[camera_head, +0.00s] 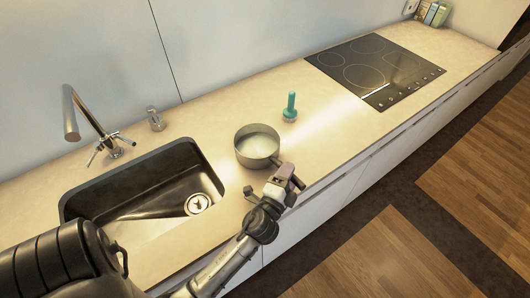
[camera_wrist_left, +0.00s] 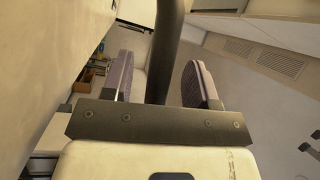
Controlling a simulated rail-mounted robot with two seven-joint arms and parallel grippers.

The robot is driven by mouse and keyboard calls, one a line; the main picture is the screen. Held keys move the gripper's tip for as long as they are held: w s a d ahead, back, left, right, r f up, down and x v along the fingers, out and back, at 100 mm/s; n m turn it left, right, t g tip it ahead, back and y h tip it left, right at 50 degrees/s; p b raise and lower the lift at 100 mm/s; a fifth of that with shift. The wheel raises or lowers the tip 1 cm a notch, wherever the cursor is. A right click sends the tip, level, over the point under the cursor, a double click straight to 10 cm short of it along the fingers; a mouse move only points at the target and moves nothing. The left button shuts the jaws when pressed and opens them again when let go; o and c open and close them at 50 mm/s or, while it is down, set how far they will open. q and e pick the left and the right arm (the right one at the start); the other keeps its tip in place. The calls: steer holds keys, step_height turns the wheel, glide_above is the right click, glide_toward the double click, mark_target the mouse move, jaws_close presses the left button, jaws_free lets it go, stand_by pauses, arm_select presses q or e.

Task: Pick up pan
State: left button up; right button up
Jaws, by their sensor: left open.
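The pan (camera_head: 257,146) is a round grey metal pan standing upright on the counter, right of the sink. Its short handle points toward the counter's front edge, where my left gripper (camera_head: 286,180) hides part of it. In the left wrist view the dark pan handle (camera_wrist_left: 165,45) runs between the two spread fingers of my left gripper (camera_wrist_left: 160,78). Gaps show on both sides of the handle, so the gripper is open around it without gripping. The pan's body is not visible in the wrist view. My right gripper is not in view.
A black sink (camera_head: 150,190) with a metal faucet (camera_head: 90,125) lies left of the pan. A black cooktop (camera_head: 374,68) is set in the counter further right. Bare counter (camera_head: 335,130) lies between pan and cooktop.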

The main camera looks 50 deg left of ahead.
arm_select(q)
steer(key=shift+w+a, duration=0.1)
steer(key=shift+w, duration=0.1)
jaws_close()
stand_by(0.4)
